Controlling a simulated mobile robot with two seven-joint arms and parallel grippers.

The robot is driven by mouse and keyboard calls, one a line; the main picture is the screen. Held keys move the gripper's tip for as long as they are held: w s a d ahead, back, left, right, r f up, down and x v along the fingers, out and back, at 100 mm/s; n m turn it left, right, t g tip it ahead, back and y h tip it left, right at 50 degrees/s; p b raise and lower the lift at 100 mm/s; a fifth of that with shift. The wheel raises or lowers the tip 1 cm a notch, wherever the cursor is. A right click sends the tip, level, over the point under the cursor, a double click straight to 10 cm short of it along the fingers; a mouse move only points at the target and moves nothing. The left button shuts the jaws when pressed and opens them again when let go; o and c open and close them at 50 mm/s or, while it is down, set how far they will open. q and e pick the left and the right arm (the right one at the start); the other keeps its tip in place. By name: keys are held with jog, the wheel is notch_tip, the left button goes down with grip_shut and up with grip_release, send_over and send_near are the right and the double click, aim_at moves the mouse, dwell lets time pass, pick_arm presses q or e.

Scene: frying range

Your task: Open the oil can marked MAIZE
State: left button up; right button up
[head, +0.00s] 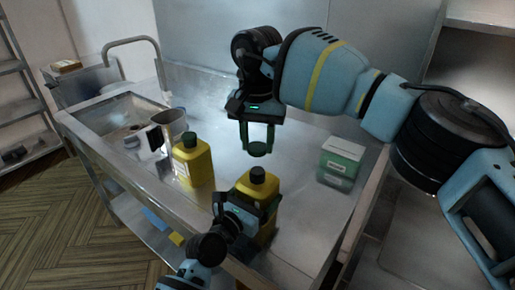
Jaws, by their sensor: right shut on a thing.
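A yellow oil can (259,187) stands near the front edge of the steel counter, with a dark round neck at its top. My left gripper (248,208) is at this can from the front, its fingers on both sides of the body. My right gripper (257,148) is above the same can, pointing down, shut on a small dark green cap (258,150). The cap is clear of the can's neck. A second yellow can (193,165) stands to the left with its dark green cap on. Its pale label is too small to read. No marking shows on the front can.
A green and white box (341,160) stands at the right of the counter (300,225). A metal pot (169,125) stands behind the left can, beside a sunken basin (122,115). Clear counter lies between the front can and the box.

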pick_arm(q)
jog(key=o, duration=1.7)
jog(key=shift+o, duration=0.2)
jog(key=shift+s, duration=0.1)
jog(key=v, duration=1.2)
